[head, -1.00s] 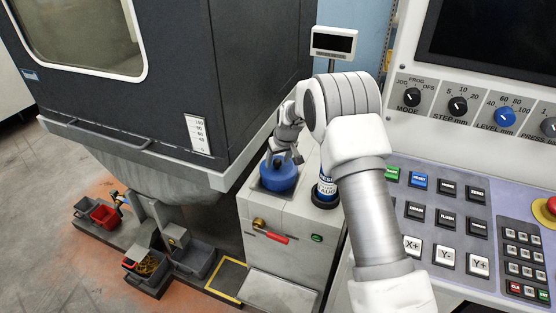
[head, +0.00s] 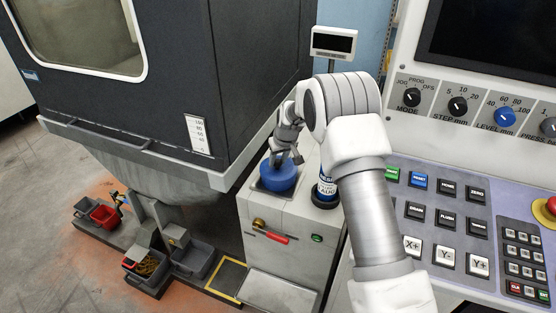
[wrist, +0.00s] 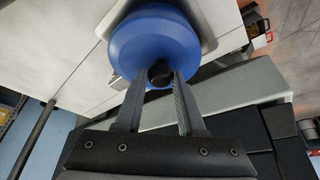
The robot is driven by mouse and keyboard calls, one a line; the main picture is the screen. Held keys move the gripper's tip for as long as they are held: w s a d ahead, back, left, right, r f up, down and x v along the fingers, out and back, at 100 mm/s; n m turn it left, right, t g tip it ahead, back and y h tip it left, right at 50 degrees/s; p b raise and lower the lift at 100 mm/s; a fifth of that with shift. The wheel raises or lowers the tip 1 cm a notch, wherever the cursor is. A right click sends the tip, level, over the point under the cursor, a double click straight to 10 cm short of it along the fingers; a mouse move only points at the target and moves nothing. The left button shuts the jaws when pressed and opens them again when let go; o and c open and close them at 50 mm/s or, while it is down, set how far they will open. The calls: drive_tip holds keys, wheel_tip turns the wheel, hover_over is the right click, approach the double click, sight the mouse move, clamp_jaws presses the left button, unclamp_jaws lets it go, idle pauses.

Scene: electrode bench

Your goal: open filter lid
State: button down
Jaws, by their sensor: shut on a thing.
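The blue round filter lid (head: 277,177) sits on top of the pale grey cabinet (head: 270,208). In the wrist view the blue lid (wrist: 152,40) fills the top middle, with a black knob (wrist: 160,74) at its near side. My gripper (wrist: 160,80) has its two fingers on either side of this knob and is shut on it. In the head view my gripper (head: 287,160) is small, above the lid, and its fingers hide part of it. The lid looks seated on the cabinet top; whether its edge is lifted I cannot tell.
A blue-and-white labelled can (head: 326,187) stands right of the lid, close to my arm. The cabinet front has a red handle (head: 268,238) and a green button (head: 317,238). A dark machine enclosure (head: 255,80) rises at left, and a button panel (head: 440,220) lies at right.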

idle(0.9)
drive_tip(key=shift+s+d+f+n+b, duration=0.1)
drive_tip(key=shift+d+f+n+b, duration=0.1)
drive_tip(key=shift+d+n+b, duration=0.4)
drive_tip(key=shift+s+d+r+n+y+b, duration=0.1)
drive_tip(key=shift+d+n+y+b, duration=0.15)
drive_tip(key=shift+d+n+b, duration=0.15)
drive_tip(key=shift+s+d+r+n+y+b, duration=0.1)
drive_tip(key=shift+d+n+y+b, duration=0.2)
drive_tip(key=shift+n, duration=0.2)
drive_tip(key=shift+g, duration=0.3)
drive_tip(key=c, duration=0.5)
unclamp_jaws()
drive_tip(key=p+v, duration=0.1)
drive_tip(key=v, duration=1.6)
drive_tip(key=shift+s+r, duration=0.2)
